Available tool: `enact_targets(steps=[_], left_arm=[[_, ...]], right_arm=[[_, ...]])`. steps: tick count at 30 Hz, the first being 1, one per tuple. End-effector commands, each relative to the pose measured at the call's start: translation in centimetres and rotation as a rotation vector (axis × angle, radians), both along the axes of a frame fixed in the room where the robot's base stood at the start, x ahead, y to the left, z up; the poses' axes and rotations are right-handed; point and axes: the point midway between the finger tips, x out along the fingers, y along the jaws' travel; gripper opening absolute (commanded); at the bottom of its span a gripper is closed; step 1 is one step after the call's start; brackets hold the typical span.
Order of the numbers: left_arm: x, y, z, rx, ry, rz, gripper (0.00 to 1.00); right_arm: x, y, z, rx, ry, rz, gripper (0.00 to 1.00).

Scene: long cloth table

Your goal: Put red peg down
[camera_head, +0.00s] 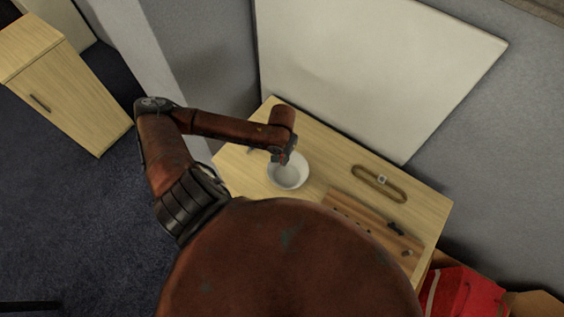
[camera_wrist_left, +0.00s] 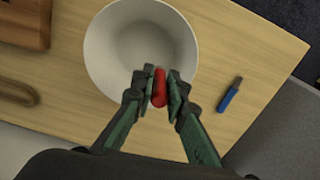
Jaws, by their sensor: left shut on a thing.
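A red peg (camera_wrist_left: 159,88) is held between the fingertips of my left gripper (camera_wrist_left: 160,86), which is shut on it. In the head view my left gripper (camera_head: 282,157) reaches down at the upper left rim of a white bowl (camera_head: 289,183); the peg cannot be made out there. In the left wrist view the peg overlaps the near rim of the white bowl (camera_wrist_left: 98,55). I cannot tell its height above the bowl. The bowl looks empty where its inside shows. My right gripper is not in view.
A blue peg (camera_wrist_left: 229,95) lies on the table (camera_head: 234,166) beside the bowl. A wooden board (camera_head: 345,210) with holes and small dark pieces lies to the bowl's right. A brown loop-shaped object (camera_head: 379,183) lies behind it. A white panel (camera_head: 370,70) stands behind the table.

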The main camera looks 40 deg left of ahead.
Motion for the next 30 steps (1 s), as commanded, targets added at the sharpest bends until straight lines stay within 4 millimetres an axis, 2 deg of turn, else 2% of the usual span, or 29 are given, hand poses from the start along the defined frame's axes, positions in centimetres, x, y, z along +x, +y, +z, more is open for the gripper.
enact_targets(steps=[6,9,30], left_arm=[[0.2,0.1,-2.8,-0.001,0.003,0.002,0.0],[0.3,0.2,-3.5,0.0,0.0,0.001,0.0],[0.3,0.2,-4.6,0.001,-0.001,0.001,0.0]], right_arm=[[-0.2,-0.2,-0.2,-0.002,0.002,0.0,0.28],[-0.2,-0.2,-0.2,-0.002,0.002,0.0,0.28],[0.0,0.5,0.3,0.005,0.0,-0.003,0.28]])
